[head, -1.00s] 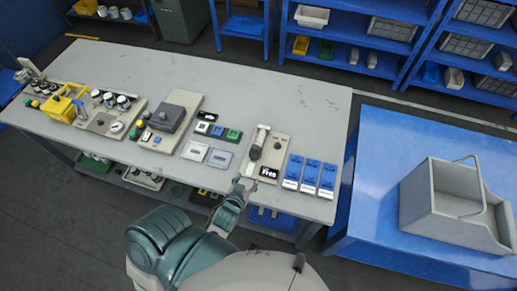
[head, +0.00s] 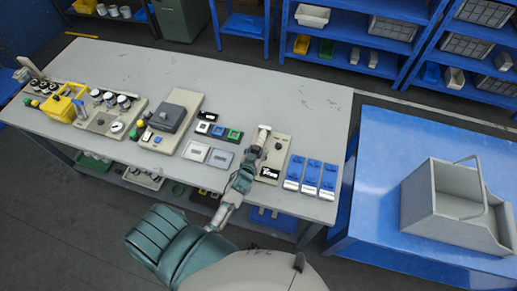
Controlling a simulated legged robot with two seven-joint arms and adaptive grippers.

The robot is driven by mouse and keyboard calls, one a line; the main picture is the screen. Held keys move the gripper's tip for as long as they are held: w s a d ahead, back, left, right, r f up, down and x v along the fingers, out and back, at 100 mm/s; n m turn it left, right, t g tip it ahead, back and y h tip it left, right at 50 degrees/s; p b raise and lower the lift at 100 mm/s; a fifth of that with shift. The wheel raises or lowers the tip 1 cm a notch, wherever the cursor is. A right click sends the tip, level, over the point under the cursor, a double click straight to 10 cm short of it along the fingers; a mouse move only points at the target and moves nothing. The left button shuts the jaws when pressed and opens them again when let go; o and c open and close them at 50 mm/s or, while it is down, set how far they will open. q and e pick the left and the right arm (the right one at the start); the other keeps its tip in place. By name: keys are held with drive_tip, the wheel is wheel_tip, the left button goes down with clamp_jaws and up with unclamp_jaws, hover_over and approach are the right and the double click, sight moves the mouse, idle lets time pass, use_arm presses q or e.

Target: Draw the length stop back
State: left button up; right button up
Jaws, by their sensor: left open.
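The length stop unit is a beige panel (head: 283,147) near the table's front edge. The pale upper end of its rail (head: 264,129) shows, and a small black and white label reading "Free" (head: 269,172) sits at its lower end. My left gripper (head: 255,152) is open and lies over the middle and lower part of the rail, where it hides the dark sliding part. I cannot tell whether the fingers touch it. My right gripper is not in view.
Several blue and white packs (head: 311,175) lie just right of the panel. Two grey plates (head: 208,154) and small coloured blocks (head: 217,131) lie to its left. A grey machine box (head: 170,118) stands farther left. The table's (head: 275,93) back half is clear.

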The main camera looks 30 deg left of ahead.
sight(255, 152)
use_arm(q)
drive_tip(key=shift+w+a+f, duration=0.25)
drive_tip(key=shift+w+a, duration=0.2)
drive_tip(key=shift+w+a+f, duration=0.15)
drive_tip(key=shift+a, duration=0.15)
drive_tip(key=shift+a+f, duration=0.1)
drive_tip(key=shift+a, duration=0.2)
drive_tip(key=shift+d, duration=0.35)
drive_tip(key=c, duration=0.6)
drive_tip(key=shift+d, duration=0.25)
clamp_jaws()
drive_tip(key=s+p, duration=0.1)
drive_tip(key=s, duration=0.2)
drive_tip(key=shift+s+d+p, duration=0.2)
drive_tip(key=shift+s+p, duration=0.2)
drive_tip(key=shift+s+d, duration=0.1)
drive_tip(key=shift+s, duration=0.1)
drive_tip(key=shift+w, duration=0.1)
drive_tip(key=o, duration=0.5)
unclamp_jaws()
drive_tip(key=shift+o, duration=0.5)
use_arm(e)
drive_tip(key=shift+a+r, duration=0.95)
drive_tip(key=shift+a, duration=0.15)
